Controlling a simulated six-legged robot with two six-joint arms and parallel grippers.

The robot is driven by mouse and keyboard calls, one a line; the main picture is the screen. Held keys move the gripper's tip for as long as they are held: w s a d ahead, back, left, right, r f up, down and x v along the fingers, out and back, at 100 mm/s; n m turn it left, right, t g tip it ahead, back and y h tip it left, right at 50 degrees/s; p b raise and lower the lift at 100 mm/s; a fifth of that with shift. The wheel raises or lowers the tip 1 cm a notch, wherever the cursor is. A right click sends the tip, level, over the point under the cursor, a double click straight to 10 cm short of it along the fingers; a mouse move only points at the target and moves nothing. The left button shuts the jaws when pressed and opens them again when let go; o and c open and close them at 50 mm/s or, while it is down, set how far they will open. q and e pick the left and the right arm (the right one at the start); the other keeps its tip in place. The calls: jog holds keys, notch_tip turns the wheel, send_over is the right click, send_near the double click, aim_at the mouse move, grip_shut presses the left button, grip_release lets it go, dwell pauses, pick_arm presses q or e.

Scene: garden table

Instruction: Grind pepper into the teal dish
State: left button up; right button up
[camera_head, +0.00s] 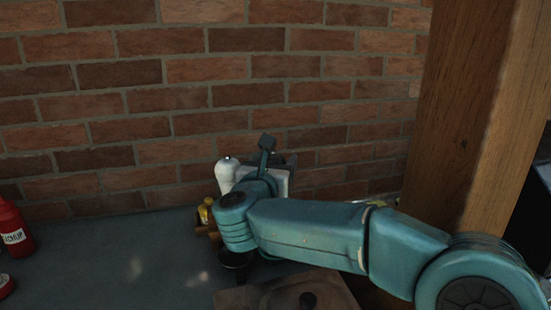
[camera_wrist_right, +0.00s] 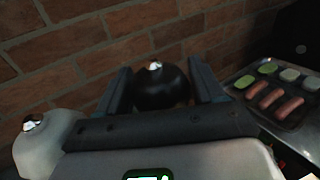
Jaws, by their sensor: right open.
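The black mill (camera_wrist_right: 160,89) with a silver knob stands between the two fingers of my right gripper (camera_wrist_right: 160,84) in the right wrist view. The fingers are open, one on each side of it. I cannot tell whether they touch it. In the head view my right gripper (camera_head: 278,162) is near the brick wall, and the arm hides most of what is there. A white mill with a silver knob (camera_wrist_right: 46,146) stands left of the gripper; it also shows in the head view (camera_head: 227,174). I do not see the teal dish. My left gripper is out of view.
A red ketchup bottle (camera_head: 13,230) stands at the far left. A small yellow thing (camera_head: 205,212) is beside my arm. A wooden board (camera_head: 335,290) lies in front. A tray (camera_wrist_right: 296,118) with sausages is at the right. The brick wall (camera_head: 130,100) closes off the back.

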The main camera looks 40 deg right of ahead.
jog(key=shift+w+d, duration=0.2)
jog(key=shift+d, duration=0.15)
jog(key=c, duration=0.7)
jog(key=n+t+y+b, duration=0.2)
jog(key=t+b, duration=0.1)
jog(key=b, duration=0.1)
jog(key=shift+f, duration=0.2)
jog(key=shift+c, duration=0.2)
jog(key=n+t+y+b, duration=0.2)
jog(key=shift+w+a+r+y, duration=0.15)
jog(key=shift+y, duration=0.15)
jog(key=shift+w+a+r+n+t+y+b, duration=0.1)
jog(key=shift+n+t+y+b, duration=0.2)
jog(key=shift+n+y, duration=0.25)
jog(key=shift+a+n+t+y+b, duration=0.15)
jog(key=shift+n+t+y, duration=0.15)
jog(key=shift+n+y, duration=0.2)
